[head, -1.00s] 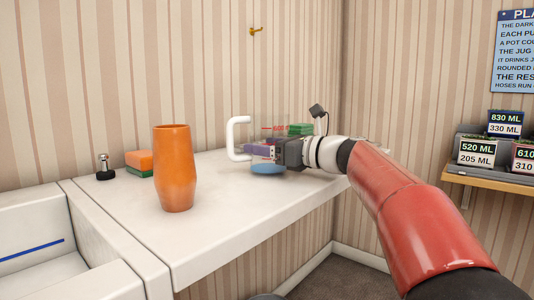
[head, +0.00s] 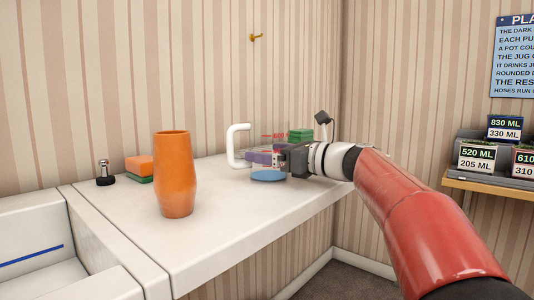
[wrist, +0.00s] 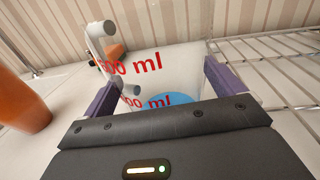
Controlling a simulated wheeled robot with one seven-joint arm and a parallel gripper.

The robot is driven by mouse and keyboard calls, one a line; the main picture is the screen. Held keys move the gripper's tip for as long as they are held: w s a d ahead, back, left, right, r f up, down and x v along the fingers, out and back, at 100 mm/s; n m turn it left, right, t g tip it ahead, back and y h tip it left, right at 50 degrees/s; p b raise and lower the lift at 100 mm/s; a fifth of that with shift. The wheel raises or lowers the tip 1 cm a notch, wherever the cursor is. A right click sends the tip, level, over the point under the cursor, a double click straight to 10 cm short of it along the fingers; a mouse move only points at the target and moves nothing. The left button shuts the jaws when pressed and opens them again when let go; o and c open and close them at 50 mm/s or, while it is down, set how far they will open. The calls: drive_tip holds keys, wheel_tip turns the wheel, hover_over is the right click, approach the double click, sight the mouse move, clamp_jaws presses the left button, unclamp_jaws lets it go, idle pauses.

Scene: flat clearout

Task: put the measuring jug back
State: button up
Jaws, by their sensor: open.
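The measuring jug is clear, with red ml markings and a white handle (head: 237,146), and stands upright toward the back of the white counter. In the wrist view the jug (wrist: 150,62) fills the space ahead of my gripper (wrist: 160,98), between its two purple fingers. My gripper (head: 264,158) is open around the jug's body in the head view, reaching in from the right.
An orange vase (head: 174,175) stands on the counter (head: 225,222), left of the jug. An orange and green sponge (head: 139,168) lies behind it. A green block (head: 300,134) is beyond my gripper. A wire rack (wrist: 270,62) shows right of the jug. A shelf (head: 480,183) holds labelled boxes.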

drive_tip(key=v, duration=1.1)
drive_tip(key=shift+a, duration=0.1)
